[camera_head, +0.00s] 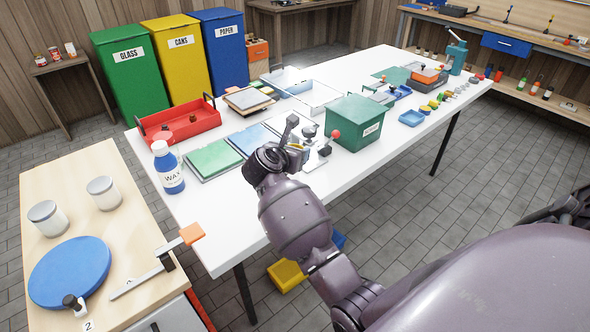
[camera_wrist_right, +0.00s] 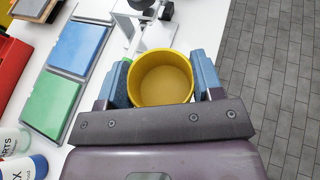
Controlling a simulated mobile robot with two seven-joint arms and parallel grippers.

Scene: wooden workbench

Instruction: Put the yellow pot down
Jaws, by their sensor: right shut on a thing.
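The yellow pot (camera_wrist_right: 160,88) is round and open at the top, and looks empty inside. My right gripper (camera_wrist_right: 163,70) has a blue-grey finger on each side of it and is shut on it. In the head view my right gripper (camera_head: 290,150) is over the near side of the white table (camera_head: 225,235). There the pot is mostly hidden by my wrist. I cannot tell whether its base touches the table. My left gripper is not in view.
A blue WAX bottle (camera_head: 168,170) stands at the left. Bare table lies along the near edge.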

